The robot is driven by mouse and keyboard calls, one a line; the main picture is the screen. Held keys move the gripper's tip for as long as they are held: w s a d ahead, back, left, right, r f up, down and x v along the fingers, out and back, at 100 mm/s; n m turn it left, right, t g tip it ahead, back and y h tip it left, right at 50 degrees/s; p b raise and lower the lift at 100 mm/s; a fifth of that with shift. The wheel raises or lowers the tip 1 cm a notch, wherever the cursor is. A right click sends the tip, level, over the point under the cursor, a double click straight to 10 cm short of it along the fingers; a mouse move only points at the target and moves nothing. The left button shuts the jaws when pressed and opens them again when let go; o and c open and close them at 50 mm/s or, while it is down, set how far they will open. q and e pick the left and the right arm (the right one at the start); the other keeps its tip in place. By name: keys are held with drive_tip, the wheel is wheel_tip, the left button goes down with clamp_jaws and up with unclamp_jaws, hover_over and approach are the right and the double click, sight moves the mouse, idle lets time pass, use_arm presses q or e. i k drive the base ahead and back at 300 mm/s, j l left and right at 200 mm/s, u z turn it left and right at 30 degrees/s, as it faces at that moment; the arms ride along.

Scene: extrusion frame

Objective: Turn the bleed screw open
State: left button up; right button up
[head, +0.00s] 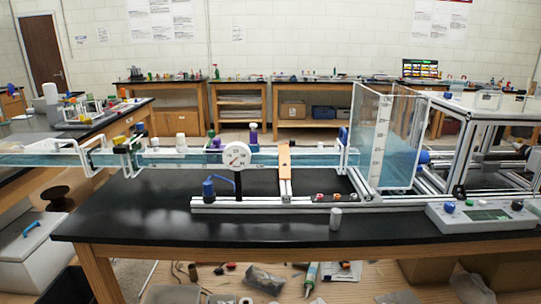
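No part with a clear look of a bleed screw can be told apart at this size. A long clear flow channel (200,159) with blue water crosses the bench. A round white gauge (236,157) is on its front, with a blue-handled valve (209,188) just below left. A purple knob (253,137) and a blue-green knob (211,137) stand along the channel's top. A clear tank (384,140) with blue water stands at the channel's right end. Neither of my grippers is in view.
The black bench top (150,215) is clear at the front left. A small white cylinder (336,218) stands near its front edge. An aluminium extrusion rail (270,206) runs behind it. Loose items lie below.

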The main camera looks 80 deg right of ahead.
sight(154, 141)
drive_tip(key=z, duration=2.2)
drive_tip(key=i+j+z, duration=0.15)
drive_tip(key=j+z, duration=0.15)
drive_tip(key=i+j+z, duration=0.1)
drive_tip(key=j+z, duration=0.2)
drive_tip(key=i+j+z, duration=0.1)
drive_tip(key=j+z, duration=0.55)
drive_tip(key=i+j, duration=0.05)
